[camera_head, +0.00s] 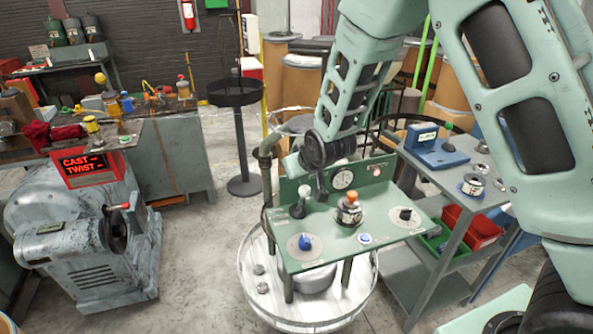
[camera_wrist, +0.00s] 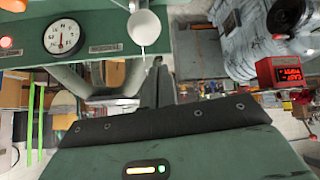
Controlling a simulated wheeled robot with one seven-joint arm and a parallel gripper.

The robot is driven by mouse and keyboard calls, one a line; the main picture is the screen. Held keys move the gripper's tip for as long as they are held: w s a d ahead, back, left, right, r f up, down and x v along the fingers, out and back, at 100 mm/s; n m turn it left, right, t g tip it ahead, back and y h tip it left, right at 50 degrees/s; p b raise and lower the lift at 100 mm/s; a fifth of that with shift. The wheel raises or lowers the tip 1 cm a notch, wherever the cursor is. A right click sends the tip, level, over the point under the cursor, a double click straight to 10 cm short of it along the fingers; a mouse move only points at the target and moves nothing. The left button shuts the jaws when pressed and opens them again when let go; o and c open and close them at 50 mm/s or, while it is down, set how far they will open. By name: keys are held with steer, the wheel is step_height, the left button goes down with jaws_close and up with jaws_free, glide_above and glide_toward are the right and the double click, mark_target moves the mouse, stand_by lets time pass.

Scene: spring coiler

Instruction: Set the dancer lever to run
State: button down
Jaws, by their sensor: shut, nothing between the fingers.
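The dancer lever appears to be the lever with a pale ball knob (camera_head: 298,190) at the left of the green console; its stem and any run mark are hard to make out. The pale ball (camera_wrist: 144,27) shows large at the top of the wrist view, just left of and beyond the fingertips. My gripper (camera_head: 321,194) is shut and empty, pointing down over the console just right of the lever. In the wrist view its dark fingers (camera_wrist: 157,75) are together. I cannot tell whether they touch the lever.
The green console (camera_head: 335,255) bears a gauge (camera_head: 343,180), an orange-topped spool (camera_head: 349,211), a blue knob (camera_head: 305,242), a black knob (camera_head: 405,214) and a blue button (camera_head: 365,238). A grey cart (camera_head: 446,178) stands close right. A grey machine (camera_head: 85,235) with a red display stands left.

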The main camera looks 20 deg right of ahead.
steer(key=b+v, duration=0.2)
steer(key=v, duration=0.7)
steer(key=shift+s, duration=0.7)
steer(key=shift+f, duration=0.1)
